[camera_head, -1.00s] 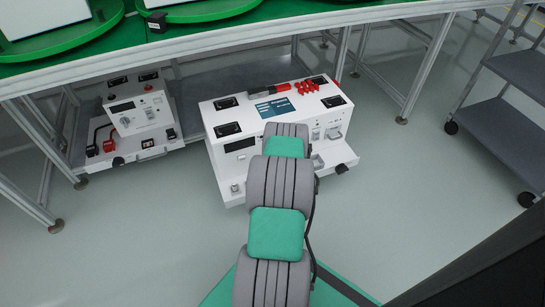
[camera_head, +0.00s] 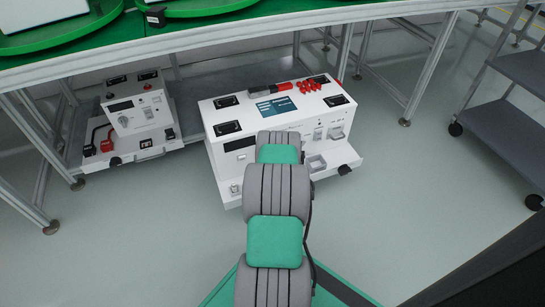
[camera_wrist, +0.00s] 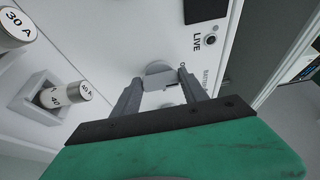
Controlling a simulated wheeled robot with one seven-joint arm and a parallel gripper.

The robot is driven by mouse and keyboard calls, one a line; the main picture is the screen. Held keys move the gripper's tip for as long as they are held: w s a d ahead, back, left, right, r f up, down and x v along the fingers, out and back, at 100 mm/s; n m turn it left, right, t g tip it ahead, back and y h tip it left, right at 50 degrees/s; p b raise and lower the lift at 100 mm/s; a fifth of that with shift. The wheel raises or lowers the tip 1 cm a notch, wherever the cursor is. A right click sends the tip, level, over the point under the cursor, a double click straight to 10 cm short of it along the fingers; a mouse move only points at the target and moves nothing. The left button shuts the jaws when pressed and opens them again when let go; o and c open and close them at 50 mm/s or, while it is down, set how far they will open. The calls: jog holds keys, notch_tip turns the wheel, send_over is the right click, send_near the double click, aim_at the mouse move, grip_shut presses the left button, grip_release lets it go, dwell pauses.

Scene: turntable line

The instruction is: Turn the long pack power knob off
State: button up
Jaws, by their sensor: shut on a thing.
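The long pack (camera_head: 222,116) is a wide white box on the floor under the table, in the middle of the head view. Its front faces me and is partly hidden by my arm. In the wrist view its white front panel (camera_wrist: 105,50) fills much of the picture. My gripper (camera_wrist: 160,79) is at this panel, shut on a round grey knob (camera_wrist: 157,70), with one finger on each side. A "LIVE" label and a round indicator (camera_wrist: 210,40) lie beside the knob. In the head view my arm hides the gripper and knob.
Fuse caps (camera_wrist: 66,95) marked with amperes stick out at the left of the wrist view. A smaller white pack (camera_head: 140,117) stands left of the long pack. Table legs (camera_head: 430,70) rise behind, and a grey shelf cart (camera_head: 510,130) stands at right. Floor between is clear.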

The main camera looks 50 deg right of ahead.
jog(key=o, duration=1.4)
jog(key=s+a+r+p, duration=0.35)
jog(key=r+p, duration=0.25)
jog(key=r, duration=0.4)
jog(key=s+a+r, duration=0.1)
jog(key=s+a, duration=0.1)
jog(key=s+a+r+p, duration=0.1)
jog(key=s+a, duration=0.1)
jog(key=s+a+r+p, duration=0.1)
jog(key=s+a, duration=0.1)
jog(key=a, duration=0.1)
jog(key=shift+d, duration=0.1)
jog(key=shift+c, duration=0.4)
